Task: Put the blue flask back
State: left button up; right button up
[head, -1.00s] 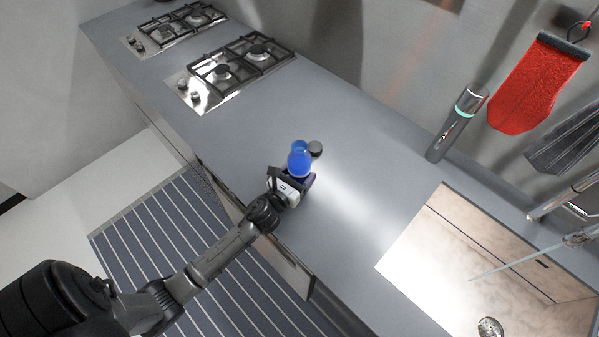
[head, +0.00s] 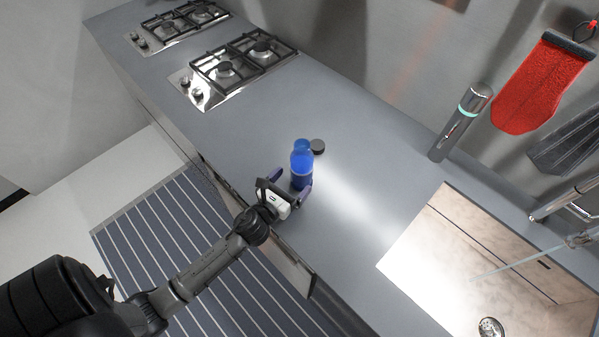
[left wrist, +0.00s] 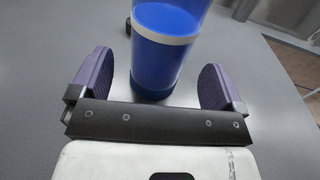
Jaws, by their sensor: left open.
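The blue flask (head: 301,163) stands upright on the grey counter, near its front edge. It has a pale band around it, and its top is cut off in the left wrist view (left wrist: 165,55). My left gripper (head: 290,186) is open at the flask's near side. In the left wrist view its two purple fingers (left wrist: 158,82) are spread to either side of the flask's lower part, with gaps on both sides. My right gripper is not in view.
A small dark round lid-like object (head: 317,146) lies just behind the flask. Gas hobs (head: 235,66) are at the far left. A grey cylinder (head: 460,122) stands near the wall, and a sink (head: 410,248) is at the right.

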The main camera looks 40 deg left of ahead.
pick_arm(q)
jog(key=s, duration=0.7)
jog(key=shift+d, duration=0.35)
